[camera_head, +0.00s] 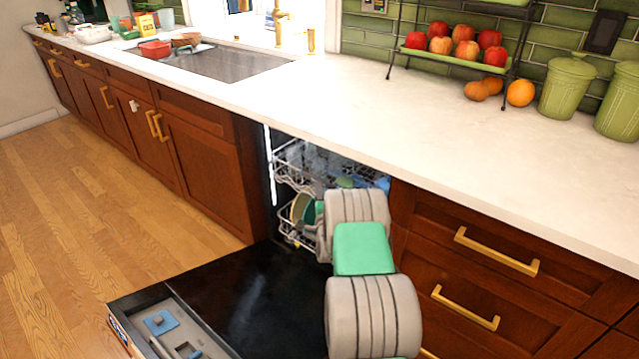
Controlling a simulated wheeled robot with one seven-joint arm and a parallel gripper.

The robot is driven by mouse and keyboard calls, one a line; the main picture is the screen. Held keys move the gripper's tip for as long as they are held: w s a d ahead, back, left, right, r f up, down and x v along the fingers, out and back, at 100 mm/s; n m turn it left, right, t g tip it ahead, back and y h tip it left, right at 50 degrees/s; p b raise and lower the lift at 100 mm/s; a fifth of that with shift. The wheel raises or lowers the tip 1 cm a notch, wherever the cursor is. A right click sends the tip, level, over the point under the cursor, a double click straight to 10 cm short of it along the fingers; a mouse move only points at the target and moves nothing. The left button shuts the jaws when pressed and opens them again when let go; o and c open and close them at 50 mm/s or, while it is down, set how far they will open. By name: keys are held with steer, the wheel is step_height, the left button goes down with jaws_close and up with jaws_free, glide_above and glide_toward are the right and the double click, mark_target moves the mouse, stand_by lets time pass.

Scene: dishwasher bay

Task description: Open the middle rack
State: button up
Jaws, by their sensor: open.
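The dishwasher stands open under the counter, its dark door (245,300) folded down flat. Inside, an upper wire rack (290,165) shows, with clear and blue items in it. Below it, another wire rack (293,238) holds dishes, among them a yellowish one and a green one (308,218). Both racks appear to sit inside the bay. I cannot tell for sure which of them is the middle rack. My grey and green arm reaches down to the opening and covers the right part of the racks. My gripper is hidden behind the arm.
A white counter (400,110) runs above the bay. Drawers with gold handles (495,252) are close on the right of my arm. A cabinet (205,165) borders the bay on the left. The wooden floor (90,220) at left is clear.

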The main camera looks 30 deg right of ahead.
steer(key=shift+m, duration=0.3)
steer(key=x, duration=0.4)
steer(key=d+b+x, duration=0.1)
steer(key=x, duration=0.2)
steer(key=shift+w+d, duration=0.15)
steer(key=shift+c, duration=0.2)
jaws_close()
stand_by(0.8)
